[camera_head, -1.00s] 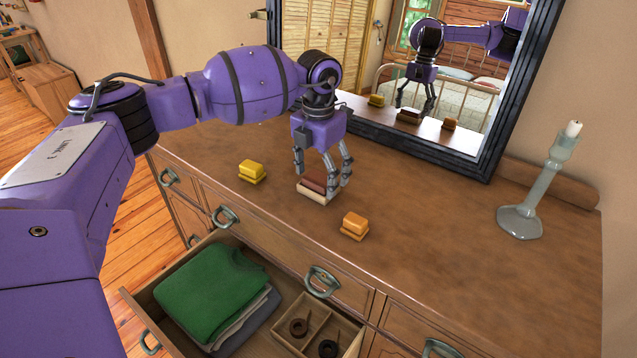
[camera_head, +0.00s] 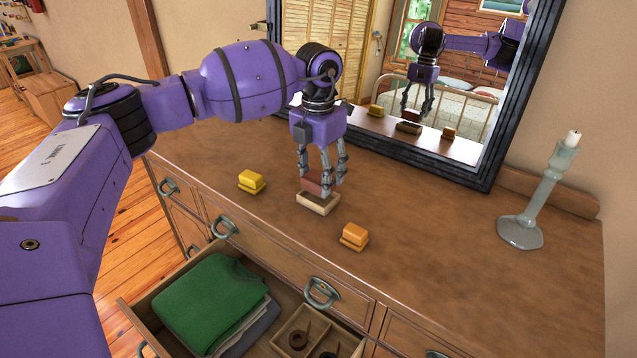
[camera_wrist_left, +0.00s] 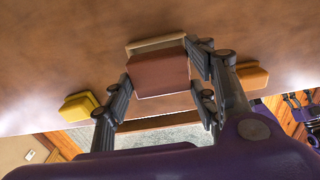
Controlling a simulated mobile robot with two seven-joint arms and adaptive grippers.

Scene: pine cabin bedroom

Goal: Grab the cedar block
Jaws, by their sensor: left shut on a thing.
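The cedar block, a reddish-brown block (camera_head: 315,184), is between the fingers of my left gripper (camera_head: 322,178), which is shut on it. The block is just above a pale wooden tray (camera_head: 318,205) on the dresser top. In the left wrist view the block (camera_wrist_left: 159,73) sits between the finger pads, with the tray's pale edge (camera_wrist_left: 155,43) behind it. The fingers hide part of the block's sides in the head view.
A yellow block on a base (camera_head: 251,181) stands left of the tray, an orange one (camera_head: 353,236) to its right. A mirror (camera_head: 503,120) stands behind, a candlestick (camera_head: 535,205) at right. An open drawer (camera_head: 160,315) with a green cloth (camera_head: 210,300) juts out below.

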